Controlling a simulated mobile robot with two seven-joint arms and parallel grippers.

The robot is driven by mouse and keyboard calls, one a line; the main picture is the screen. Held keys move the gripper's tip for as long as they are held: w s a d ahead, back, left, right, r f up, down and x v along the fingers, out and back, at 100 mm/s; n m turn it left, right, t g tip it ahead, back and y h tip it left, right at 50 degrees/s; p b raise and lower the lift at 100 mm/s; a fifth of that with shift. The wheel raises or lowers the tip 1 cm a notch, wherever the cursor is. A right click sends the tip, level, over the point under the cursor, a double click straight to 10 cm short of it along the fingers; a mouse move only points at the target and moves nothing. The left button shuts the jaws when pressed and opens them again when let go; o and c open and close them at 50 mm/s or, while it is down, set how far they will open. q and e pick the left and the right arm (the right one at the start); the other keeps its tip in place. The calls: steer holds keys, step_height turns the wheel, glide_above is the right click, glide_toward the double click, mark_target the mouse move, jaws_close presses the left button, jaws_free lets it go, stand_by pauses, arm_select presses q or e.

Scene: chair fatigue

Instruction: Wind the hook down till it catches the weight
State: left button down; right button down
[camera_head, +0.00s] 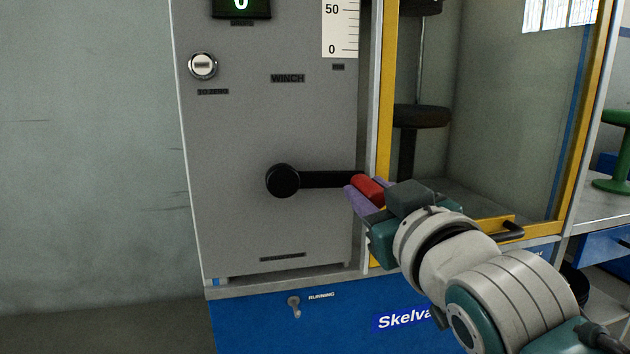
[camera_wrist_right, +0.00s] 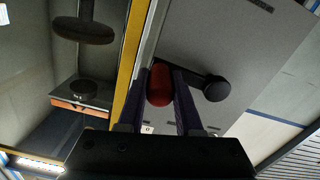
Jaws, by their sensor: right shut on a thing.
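The winch crank has a black hub (camera_head: 283,181) on the grey panel and a black arm (camera_head: 328,180) that points right, about level. Its red handle (camera_head: 369,188) is between the purple fingers of my right gripper (camera_head: 367,194), which is shut on it. The right wrist view also shows the red handle (camera_wrist_right: 159,85) between both fingers. Behind the yellow frame, a dark round disc (camera_head: 422,116) sits on a post inside the cabinet. The hook and the weight cannot be made out clearly. My left gripper is not in view.
The grey panel (camera_head: 240,135) carries a display (camera_head: 240,8), a scale (camera_head: 340,28) and a round knob (camera_head: 203,66). A yellow frame (camera_head: 384,70) stands just right of the crank. Below is a blue base (camera_head: 260,325) with a small switch (camera_head: 294,305). A green stool (camera_head: 614,150) stands at far right.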

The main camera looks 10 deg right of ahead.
steer(key=shift+r, duration=0.55)
steer(key=c, duration=1)
jaws_free()
steer(key=o, duration=0.4)
steer(key=shift+f, duration=0.2)
steer(key=s+p, duration=0.3)
steer(key=s, duration=0.7)
steer(key=shift+d, duration=0.15)
steer(key=shift+r, duration=0.1)
